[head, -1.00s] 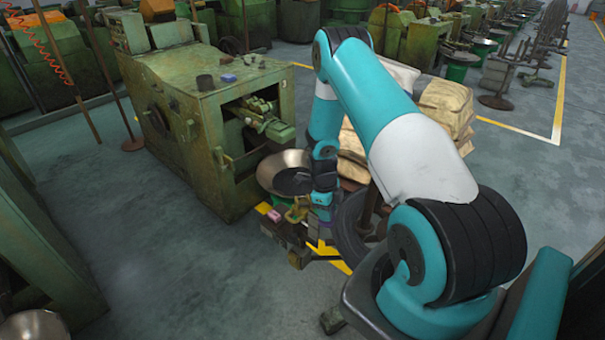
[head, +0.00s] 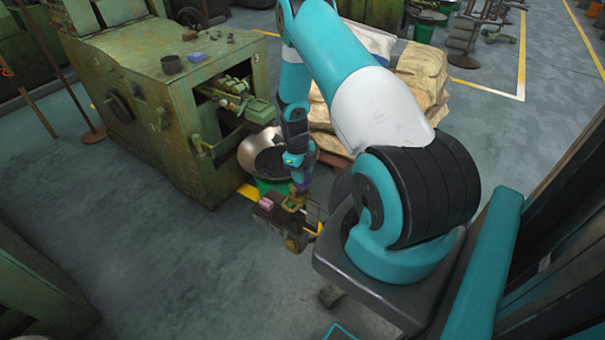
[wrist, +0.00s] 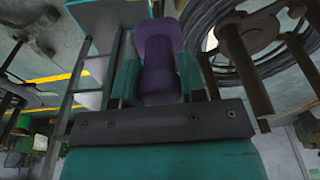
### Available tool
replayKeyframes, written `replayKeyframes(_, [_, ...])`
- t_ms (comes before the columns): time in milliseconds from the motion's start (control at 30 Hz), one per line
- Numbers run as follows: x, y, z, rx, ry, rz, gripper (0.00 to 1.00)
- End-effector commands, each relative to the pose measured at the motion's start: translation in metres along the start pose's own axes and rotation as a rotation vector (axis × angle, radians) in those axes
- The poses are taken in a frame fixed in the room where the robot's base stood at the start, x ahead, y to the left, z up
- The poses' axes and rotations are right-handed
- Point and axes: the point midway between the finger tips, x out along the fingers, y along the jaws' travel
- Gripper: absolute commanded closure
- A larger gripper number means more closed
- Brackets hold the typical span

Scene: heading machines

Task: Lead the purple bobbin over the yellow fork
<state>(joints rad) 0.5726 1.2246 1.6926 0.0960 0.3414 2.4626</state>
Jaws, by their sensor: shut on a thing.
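The purple bobbin (wrist: 158,62) is between the two teal fingers of my gripper (wrist: 157,78) in the wrist view, its narrow waist toward the camera's far side. In the head view my gripper (head: 300,184) is small, low beside the metal pan, with a trace of purple at its tip. A small yellow piece (head: 292,203), which looks like the yellow fork, sits just below the gripper on a dark low stand. Its prongs are too small to make out, and I cannot tell whether the bobbin touches it. The fork is not clear in the wrist view.
A pink block (head: 266,204) lies on the dark stand (head: 281,216), left of the yellow piece. A metal pan (head: 246,150) stands behind, beside the green machine (head: 150,110). Sacks (head: 420,75) are piled behind my arm. A dark coil (wrist: 270,45) shows at right in the wrist view.

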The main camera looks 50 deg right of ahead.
Motion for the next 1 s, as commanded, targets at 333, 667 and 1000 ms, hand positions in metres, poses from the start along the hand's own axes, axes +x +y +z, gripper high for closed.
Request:
replayKeyframes(333, [0.017, -0.021, 0.029, 0.001, -0.001, -0.002, 0.88])
replayKeyframes(667, [0.009, -0.043, 0.055, 0.002, -0.002, -0.002, 0.88])
replayKeyframes(1000, [-0.001, -0.063, 0.082, 0.001, -0.002, -0.001, 0.88])
